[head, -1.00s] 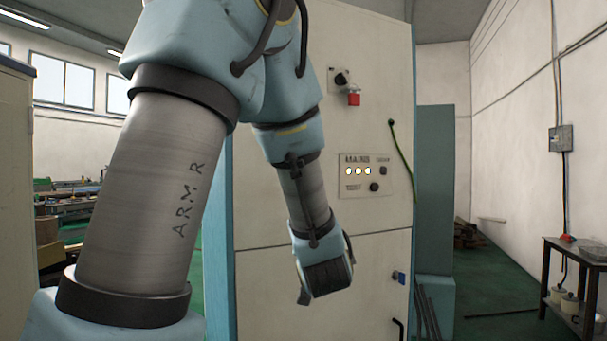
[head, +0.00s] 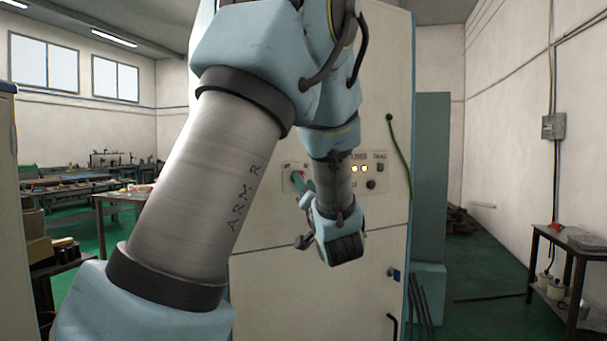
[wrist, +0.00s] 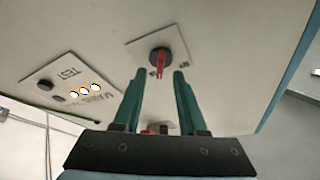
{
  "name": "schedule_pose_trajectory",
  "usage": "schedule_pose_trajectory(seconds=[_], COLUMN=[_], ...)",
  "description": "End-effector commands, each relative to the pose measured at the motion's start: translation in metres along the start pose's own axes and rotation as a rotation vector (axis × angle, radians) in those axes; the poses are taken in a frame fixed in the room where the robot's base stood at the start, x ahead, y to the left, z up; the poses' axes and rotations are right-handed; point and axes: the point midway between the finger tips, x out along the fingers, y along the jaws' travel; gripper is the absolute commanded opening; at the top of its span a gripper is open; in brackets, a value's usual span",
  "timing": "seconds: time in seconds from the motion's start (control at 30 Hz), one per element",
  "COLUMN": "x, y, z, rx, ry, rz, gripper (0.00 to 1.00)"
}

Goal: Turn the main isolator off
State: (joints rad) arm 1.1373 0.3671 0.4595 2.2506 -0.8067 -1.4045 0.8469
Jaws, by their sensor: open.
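A round dark rotary switch with a red handle (wrist: 160,60) sits on a small pale plate (wrist: 143,50) on the cabinet face in the wrist view. The handle lies nearly upright in that picture. My gripper (wrist: 159,73) is open, with one green finger on each side of the handle's lower end; I cannot tell whether either touches it. In the head view my gripper (head: 304,184) is at the same small plate (head: 287,184), partly covering the switch.
A lamp panel marked MAINS and TEST (wrist: 62,76) is beside the switch, with lit lamps (head: 361,169) and black knobs. A red item (wrist: 148,132) shows low behind my fingers. A green cable (head: 399,155) hangs at the cabinet's right. A side table (head: 570,245) stands far right.

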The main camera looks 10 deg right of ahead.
Motion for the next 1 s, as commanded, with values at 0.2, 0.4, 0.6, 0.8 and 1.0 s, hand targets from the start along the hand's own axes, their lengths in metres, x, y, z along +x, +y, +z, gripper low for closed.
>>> schedule_pose_trajectory(seconds=[0.2, 0.4, 0.6, 0.8, 1.0], x=[0.017, 0.018, 0.018, 0.018, 0.018], y=[0.0, 0.0, 0.0, 0.0, 0.0], z=[0.0, 0.001, 0.001, 0.0, 0.0], rx=[0.0, 0.0, 0.0, 0.0, -0.001], ry=[-0.001, 0.0, 0.0, 0.0, 0.0], rz=[0.0, 0.001, 0.001, 0.001, 0.001], gripper=[0.41, 0.41, 0.29, 0.06, 0.0])
